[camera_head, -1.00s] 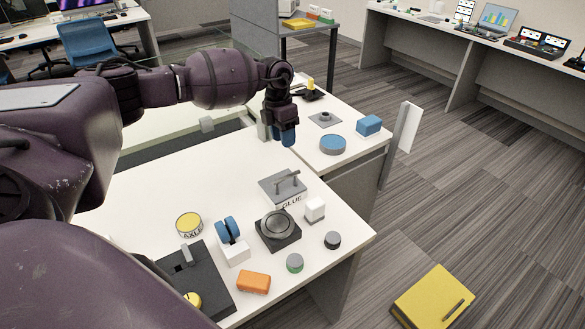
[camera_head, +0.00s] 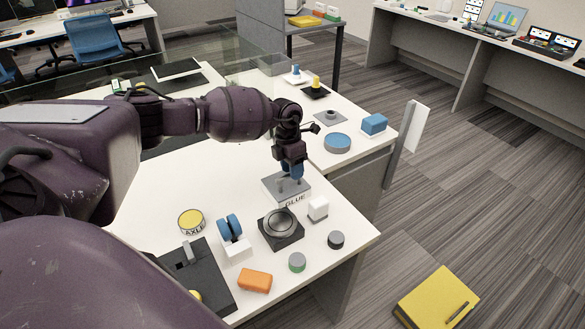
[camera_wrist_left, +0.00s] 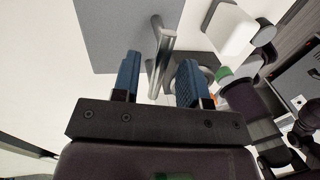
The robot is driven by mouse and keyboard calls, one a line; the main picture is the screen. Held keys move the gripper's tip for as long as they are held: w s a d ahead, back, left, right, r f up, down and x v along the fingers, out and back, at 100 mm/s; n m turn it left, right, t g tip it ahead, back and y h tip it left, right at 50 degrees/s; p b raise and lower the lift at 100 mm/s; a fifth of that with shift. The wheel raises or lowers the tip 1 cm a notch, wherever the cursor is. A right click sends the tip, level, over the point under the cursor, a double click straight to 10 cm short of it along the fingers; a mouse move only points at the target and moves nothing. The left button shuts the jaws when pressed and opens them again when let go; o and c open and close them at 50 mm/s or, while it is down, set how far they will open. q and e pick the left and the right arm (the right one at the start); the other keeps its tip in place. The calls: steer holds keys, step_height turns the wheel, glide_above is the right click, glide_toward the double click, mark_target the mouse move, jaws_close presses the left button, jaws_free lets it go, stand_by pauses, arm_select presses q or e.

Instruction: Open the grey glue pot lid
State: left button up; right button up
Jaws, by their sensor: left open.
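The glue pot (camera_head: 272,192), marked GLUE, sits on the white table with a flat grey lid on top. The lid (camera_wrist_left: 105,25) carries a bar handle (camera_wrist_left: 164,58), which lies between my two finger lines in the left wrist view. My left gripper (camera_head: 291,173) is just over the lid, pointing down, and hides much of the handle in the head view. Its blue fingers (camera_wrist_left: 160,82) are apart, one on each side of the bar. I cannot tell how far the fingertips reach down beside it. The lid looks shut.
Close in front of the pot are a black-based round dial (camera_head: 281,226) and a white block (camera_head: 318,208). A blue disc (camera_head: 337,143) is behind right.

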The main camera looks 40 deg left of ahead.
arm_select(q)
jaws_close()
steer(key=shift+r, duration=0.1)
stand_by(0.4)
